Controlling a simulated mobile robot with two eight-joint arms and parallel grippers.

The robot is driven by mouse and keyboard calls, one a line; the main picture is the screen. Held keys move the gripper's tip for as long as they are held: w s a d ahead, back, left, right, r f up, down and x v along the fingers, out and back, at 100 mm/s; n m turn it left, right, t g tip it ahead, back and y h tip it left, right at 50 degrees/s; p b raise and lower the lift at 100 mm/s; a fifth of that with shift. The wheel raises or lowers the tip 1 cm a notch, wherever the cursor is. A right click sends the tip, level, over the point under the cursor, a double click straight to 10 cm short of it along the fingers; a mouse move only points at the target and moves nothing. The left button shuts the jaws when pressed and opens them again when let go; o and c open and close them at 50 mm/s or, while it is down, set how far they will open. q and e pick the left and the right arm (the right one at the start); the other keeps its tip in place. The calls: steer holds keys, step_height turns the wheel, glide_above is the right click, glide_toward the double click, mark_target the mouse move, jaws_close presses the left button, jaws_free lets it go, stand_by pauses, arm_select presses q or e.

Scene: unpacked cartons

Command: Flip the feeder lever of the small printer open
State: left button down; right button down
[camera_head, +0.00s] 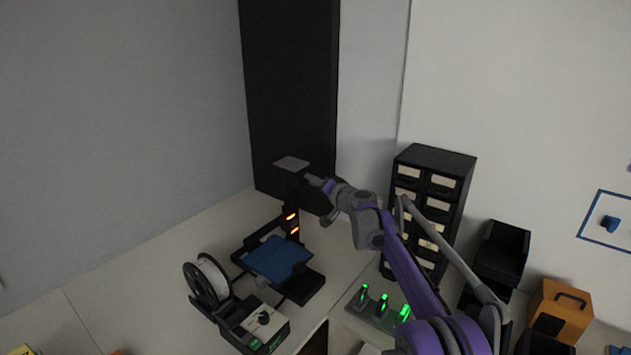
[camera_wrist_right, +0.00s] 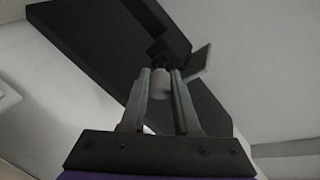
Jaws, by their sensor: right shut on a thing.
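The small printer stands on the white counter, with a blue bed (camera_head: 277,259), a dark upright with orange lights (camera_head: 292,226) and a flat grey plate (camera_head: 291,163) on top. My right gripper (camera_head: 318,185) is at the top of the printer, beside its dark head. In the right wrist view my right gripper (camera_wrist_right: 160,78) is shut on a pale rounded knob (camera_wrist_right: 160,85), which appears to be the end of the feeder lever. The rest of the lever is hidden or too dark to make out. My left gripper is not in view.
A filament spool (camera_head: 208,282) and a control box (camera_head: 262,325) stand at the printer's front left. A stand with green lights (camera_head: 380,306), a black drawer cabinet (camera_head: 433,180) and an orange box (camera_head: 557,311) are to the right. A tall black panel (camera_head: 290,85) rises behind.

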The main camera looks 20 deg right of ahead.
steer(key=shift+r, duration=0.1)
stand_by(0.3)
steer(key=c, duration=0.6)
jaws_free()
steer(key=shift+c, duration=0.2)
steer(key=v, duration=1)
steer(key=shift+s+r+b, duration=0.2)
steer(key=shift+s+b, duration=0.2)
